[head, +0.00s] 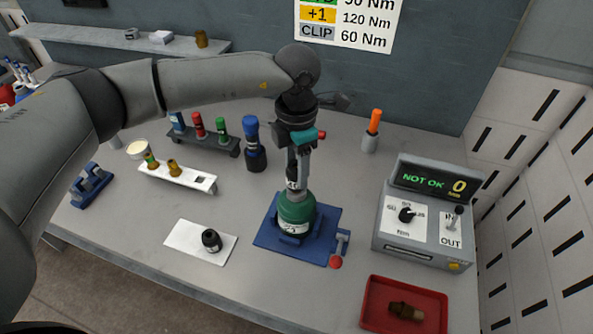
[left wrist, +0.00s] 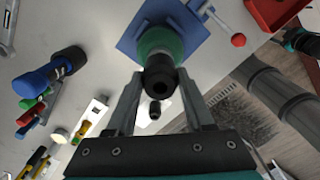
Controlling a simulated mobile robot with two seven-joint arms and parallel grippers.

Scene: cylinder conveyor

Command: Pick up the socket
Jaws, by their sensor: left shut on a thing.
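My left gripper (head: 297,190) reaches down over a green cylinder (head: 296,212) that stands upright in a blue fixture (head: 268,236). In the left wrist view its fingers (left wrist: 160,84) are shut on a dark socket (left wrist: 159,78) with a round hole in its end. The socket is in line with the green cylinder (left wrist: 160,42); I cannot tell if they touch. Another small black socket (head: 211,240) stands on a white pad (head: 188,236) to the left. A teal and dark part at the left wrist view's right edge looks like my right gripper (left wrist: 303,42), its jaws unclear.
A blue-capped tool (head: 254,145) stands behind the fixture. A display box (head: 427,222) reads "NOT OK 0" at right. A red tray (head: 375,322) holds a brown fitting. A red-knobbed lever (head: 336,262) adjoins the fixture.

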